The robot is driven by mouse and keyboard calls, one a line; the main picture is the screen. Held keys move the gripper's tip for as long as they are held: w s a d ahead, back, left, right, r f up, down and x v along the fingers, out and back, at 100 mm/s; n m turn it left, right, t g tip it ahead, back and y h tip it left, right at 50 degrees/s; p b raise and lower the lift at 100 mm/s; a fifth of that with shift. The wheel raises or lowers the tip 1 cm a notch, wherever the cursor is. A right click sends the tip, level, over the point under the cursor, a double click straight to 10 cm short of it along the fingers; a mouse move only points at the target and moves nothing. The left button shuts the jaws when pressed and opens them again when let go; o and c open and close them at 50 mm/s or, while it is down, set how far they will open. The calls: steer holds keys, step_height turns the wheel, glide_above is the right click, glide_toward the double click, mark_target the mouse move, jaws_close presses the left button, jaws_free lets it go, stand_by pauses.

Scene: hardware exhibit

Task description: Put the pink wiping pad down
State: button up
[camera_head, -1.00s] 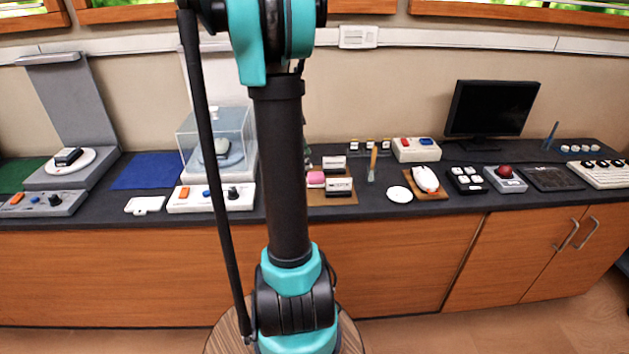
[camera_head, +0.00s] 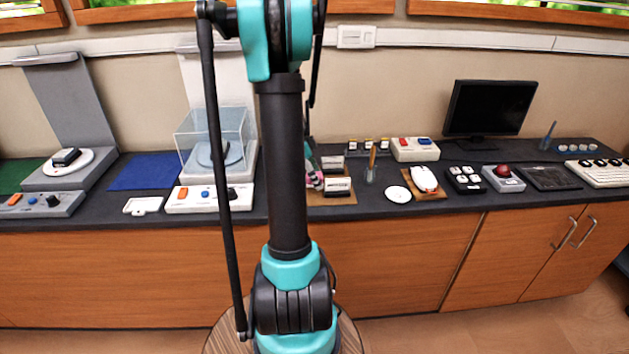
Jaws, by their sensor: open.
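A pink patch, likely the pink wiping pad (camera_head: 317,182), shows at the left of a small wooden board (camera_head: 340,198) on the counter. It is mostly hidden behind my gripper and arm, so I cannot tell whether it touches the board. My gripper (camera_head: 312,176) is open, low over the board's left side, right by the pink patch. Its teal and dark parts show just right of my arm column, and its fingertips are too small to make out clearly.
Small black-and-white blocks (camera_head: 337,186) stand on the board close right of my gripper. A clear case (camera_head: 212,138) and a white control box (camera_head: 208,199) stand left.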

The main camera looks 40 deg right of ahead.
steer(key=shift+c, duration=0.4)
steer(key=c, duration=1.1)
steer(key=shift+r, duration=0.15)
step_height(320, 180, up, 20)
